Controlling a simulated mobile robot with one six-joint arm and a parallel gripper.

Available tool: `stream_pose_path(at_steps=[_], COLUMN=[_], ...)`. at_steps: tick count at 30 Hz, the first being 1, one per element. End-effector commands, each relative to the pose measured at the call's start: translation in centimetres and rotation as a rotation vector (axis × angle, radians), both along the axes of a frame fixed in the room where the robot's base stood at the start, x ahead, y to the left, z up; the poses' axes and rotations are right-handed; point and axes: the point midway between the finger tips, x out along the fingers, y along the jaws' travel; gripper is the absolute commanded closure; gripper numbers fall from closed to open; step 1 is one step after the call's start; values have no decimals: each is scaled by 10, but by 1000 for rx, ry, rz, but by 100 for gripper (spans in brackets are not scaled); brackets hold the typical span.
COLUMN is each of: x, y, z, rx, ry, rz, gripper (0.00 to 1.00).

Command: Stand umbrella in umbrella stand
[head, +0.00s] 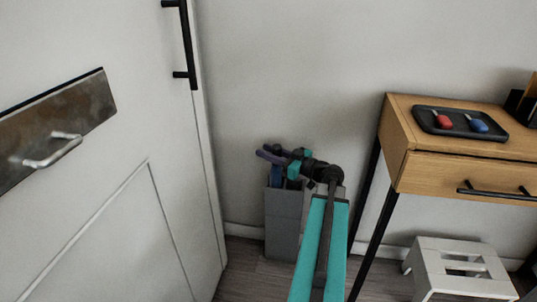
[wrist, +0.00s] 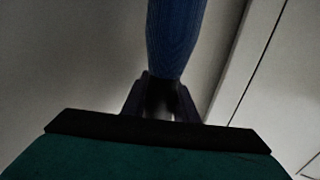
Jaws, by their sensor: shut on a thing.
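The grey umbrella stand (head: 283,222) is a tall square bin on the floor against the wall. My gripper (head: 268,153) is just above its open top, with its purple fingers pointing left. The blue umbrella (head: 277,176) hangs below the fingers, with its lower part hidden behind the stand's front wall, so it appears to be inside. In the wrist view my gripper (wrist: 161,100) is shut on the dark end of the blue umbrella (wrist: 177,40). The umbrella's lower tip is hidden in both views.
A white door (head: 110,200) with a handle is close on the left. A wooden desk (head: 440,178) on black legs stands at right, holding a dark tray (head: 460,124) with red and blue items. A white stool (head: 460,265) is below it. Wall is behind the stand.

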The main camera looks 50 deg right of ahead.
Motion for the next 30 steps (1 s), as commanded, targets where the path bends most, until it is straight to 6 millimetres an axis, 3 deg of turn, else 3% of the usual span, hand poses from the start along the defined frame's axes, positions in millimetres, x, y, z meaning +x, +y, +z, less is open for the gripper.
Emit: stream_pose_path(at_steps=[7, 8, 11, 26, 30], x=[0, 0, 0, -2, -15], y=[0, 0, -1, -1, -4], z=[-1, -2, -3, 0, 2], rx=[1, 1, 1, -1, 2], ry=[-1, 0, 0, 0, 1], rz=[-1, -1, -1, -3, -5], gripper=[100, 72, 55, 55, 55])
